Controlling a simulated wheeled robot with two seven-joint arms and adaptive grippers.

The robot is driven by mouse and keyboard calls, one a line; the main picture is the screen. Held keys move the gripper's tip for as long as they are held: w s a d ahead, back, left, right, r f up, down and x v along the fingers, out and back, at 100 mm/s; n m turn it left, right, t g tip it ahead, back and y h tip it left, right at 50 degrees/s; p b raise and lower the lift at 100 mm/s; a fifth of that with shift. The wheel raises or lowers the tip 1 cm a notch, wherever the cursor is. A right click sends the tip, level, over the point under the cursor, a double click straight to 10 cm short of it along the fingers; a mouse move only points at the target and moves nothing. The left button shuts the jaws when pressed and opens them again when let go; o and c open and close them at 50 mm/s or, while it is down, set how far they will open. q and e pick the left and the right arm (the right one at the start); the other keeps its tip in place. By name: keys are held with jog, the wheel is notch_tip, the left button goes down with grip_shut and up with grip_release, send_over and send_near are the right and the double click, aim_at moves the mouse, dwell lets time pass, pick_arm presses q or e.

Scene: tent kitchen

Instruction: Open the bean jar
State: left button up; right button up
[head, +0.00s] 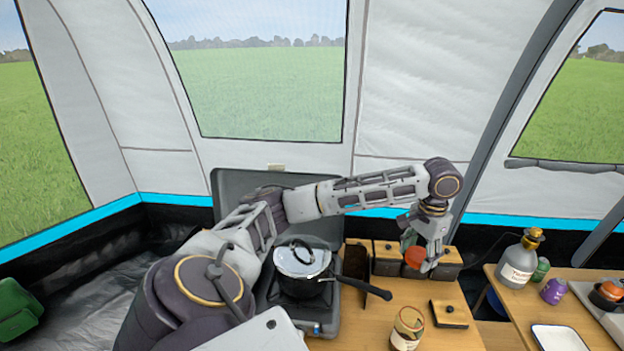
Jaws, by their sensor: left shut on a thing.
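The bean jar (406,330) stands upright on the wooden table at the bottom of the head view. It has a pale label, and its round top shows a gold rim with brown inside. My left gripper (425,262) points down above and behind the jar, apart from it. It is shut on an orange-red round thing (414,257) that looks like a lid. The fingers partly hide this thing. My right gripper is out of view.
A lidded pot (302,262) sits on the stove left of the jar, its black handle (365,288) reaching toward it. Dark boxes (387,262) stand behind; a dark lid with a knob (449,313) lies right. A grey bottle (517,265) and white tray (558,338) are on the right table.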

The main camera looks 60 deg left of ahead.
pick_arm(q)
jog(key=shift+f, duration=0.4)
jog(key=shift+s+f+b, duration=0.25)
jog(key=shift+f+b, duration=0.1)
jog(key=shift+b, duration=0.2)
jog(key=b, duration=0.4)
send_over(400, 310)
jog(key=s+d, duration=0.1)
jog(key=s, duration=0.1)
jog(key=shift+f, duration=2.7)
jog(key=shift+w, duration=0.1)
notch_tip(400, 310, down, 14)
jog(key=shift+f+p, duration=0.1)
jog(key=shift+p, duration=0.4)
jog(key=shift+f, duration=1.9)
